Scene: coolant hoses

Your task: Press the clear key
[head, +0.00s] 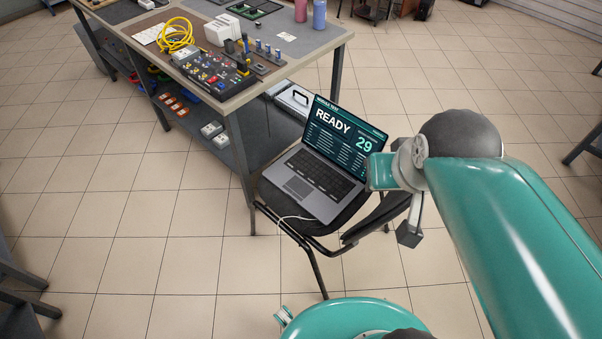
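An open laptop (311,184) sits on a black chair (338,222). Its screen (343,138) is lit and shows a large "READY" and the number "29". Its dark keyboard (319,175) faces up and left of my arm. I cannot make out a clear key on it; the key labels are too small to read. A black control panel (210,74) with several coloured buttons is on the workbench, its labels also unreadable. My gripper (409,235) hangs right of the laptop, apart from it in the picture. Its fingers are too small and dark to show whether they are open.
The workbench (298,62) holds a yellow cable coil (176,36), a white box (222,30) and bottles (319,14). Its lower shelf (243,148) carries small parts and a case (293,100). A white cable (296,218) crosses the chair's front edge. Tiled floor is clear left of the chair.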

